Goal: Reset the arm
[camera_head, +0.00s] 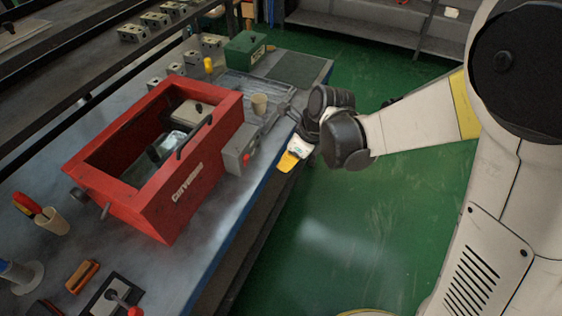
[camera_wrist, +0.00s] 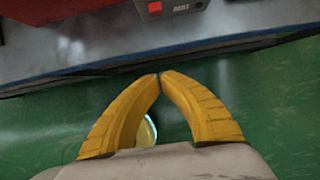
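My gripper (camera_head: 287,161) is at the right edge of the workbench in the head view, out over the green floor. In the wrist view its two yellow fingers (camera_wrist: 160,76) curve in and meet at the tips, with nothing visible between the tips. My white arm reaches in from the right of the head view and is bent down at the wrist. The gripper is apart from the red box (camera_head: 168,215) on the bench.
Green floor (camera_head: 370,225) right of the bench is clear.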

